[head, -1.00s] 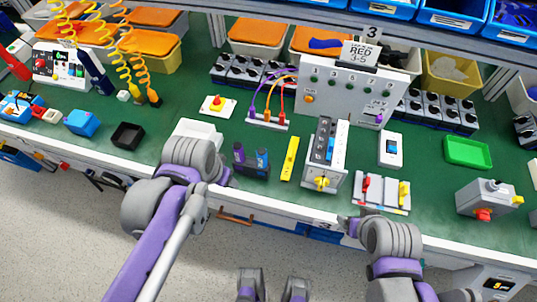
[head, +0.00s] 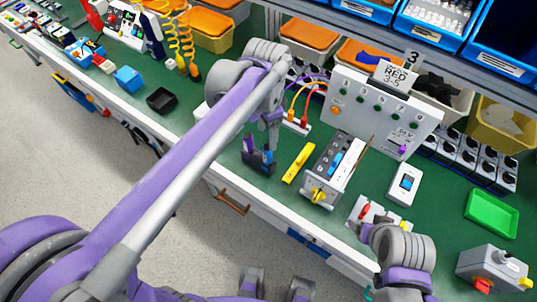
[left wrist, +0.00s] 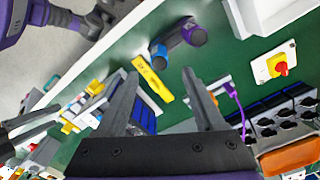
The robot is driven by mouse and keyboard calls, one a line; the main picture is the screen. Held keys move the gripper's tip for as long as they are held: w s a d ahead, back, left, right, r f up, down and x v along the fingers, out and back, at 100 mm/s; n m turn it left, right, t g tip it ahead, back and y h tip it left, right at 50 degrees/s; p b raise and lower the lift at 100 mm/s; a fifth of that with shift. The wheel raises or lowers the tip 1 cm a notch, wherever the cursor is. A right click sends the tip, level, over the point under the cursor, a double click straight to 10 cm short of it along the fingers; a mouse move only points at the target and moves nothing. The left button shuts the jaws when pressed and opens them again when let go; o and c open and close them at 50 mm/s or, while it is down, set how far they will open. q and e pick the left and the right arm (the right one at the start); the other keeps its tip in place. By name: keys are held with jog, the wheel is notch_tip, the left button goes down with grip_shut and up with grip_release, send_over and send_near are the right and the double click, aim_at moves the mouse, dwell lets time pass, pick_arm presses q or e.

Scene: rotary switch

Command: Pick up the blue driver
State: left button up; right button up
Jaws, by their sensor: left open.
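A yellow block (head: 298,163) lies just right of the holder, and a grey switch box (head: 332,170) stands beyond it. A white panel (head: 380,110) stands behind. A black tray (head: 161,100) sits to the left.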

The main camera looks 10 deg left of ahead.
aim_at(267, 146)
pick_arm(q)
notch_tip(267, 146, down, 8)
jog(key=shift+f, duration=0.25)
grip_shut()
dwell(0.5)
